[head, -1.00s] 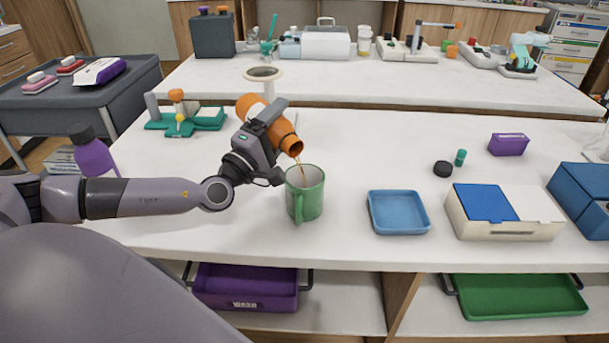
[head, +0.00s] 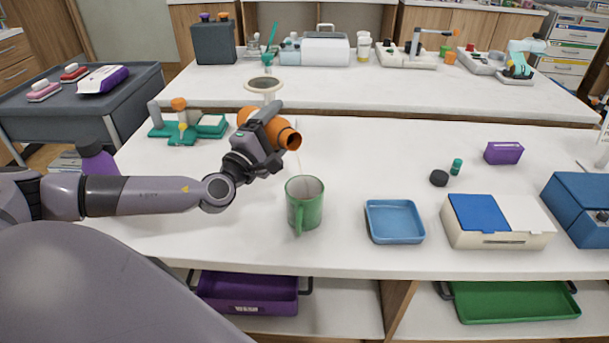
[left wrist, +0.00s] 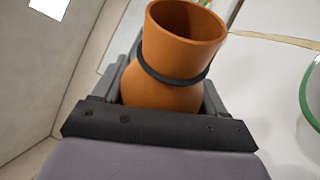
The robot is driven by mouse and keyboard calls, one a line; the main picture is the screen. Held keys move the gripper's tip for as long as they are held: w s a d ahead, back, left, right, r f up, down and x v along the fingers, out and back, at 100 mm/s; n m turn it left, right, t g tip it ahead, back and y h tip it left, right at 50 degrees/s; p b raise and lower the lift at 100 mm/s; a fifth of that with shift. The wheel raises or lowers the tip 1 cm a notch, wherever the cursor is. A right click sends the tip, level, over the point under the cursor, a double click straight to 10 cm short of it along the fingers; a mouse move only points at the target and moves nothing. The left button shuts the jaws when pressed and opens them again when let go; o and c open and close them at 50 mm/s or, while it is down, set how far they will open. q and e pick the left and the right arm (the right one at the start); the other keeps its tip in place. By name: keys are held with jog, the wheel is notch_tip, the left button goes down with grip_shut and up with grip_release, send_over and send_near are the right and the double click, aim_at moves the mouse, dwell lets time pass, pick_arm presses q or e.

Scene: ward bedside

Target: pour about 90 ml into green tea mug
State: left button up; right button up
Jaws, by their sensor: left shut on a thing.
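My left gripper (head: 268,132) is shut on an orange flask (head: 285,134). The flask lies tilted nearly level, with its open mouth toward the right, above and behind the mug. In the left wrist view the flask (left wrist: 180,55) sits between the jaws, and part of the mug's green rim (left wrist: 306,92) shows at the right edge. My right gripper is not in view.
A blue tray (head: 394,222) lies right of the mug, with a white box with a blue lid (head: 495,222) beyond it. A teal rack (head: 180,133) stands behind my left arm, and a purple bottle (head: 94,160) to its left.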

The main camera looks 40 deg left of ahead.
pick_arm(q)
jog(key=shift+w+a+f+n+b, duration=0.1)
jog(key=shift+a+f+n+b, duration=0.1)
jog(key=shift+f+n+b, duration=0.15)
jog(key=shift+a+f+n+g+y, duration=0.3)
jog(key=shift+f+n, duration=0.05)
jog(key=shift+n, duration=0.3)
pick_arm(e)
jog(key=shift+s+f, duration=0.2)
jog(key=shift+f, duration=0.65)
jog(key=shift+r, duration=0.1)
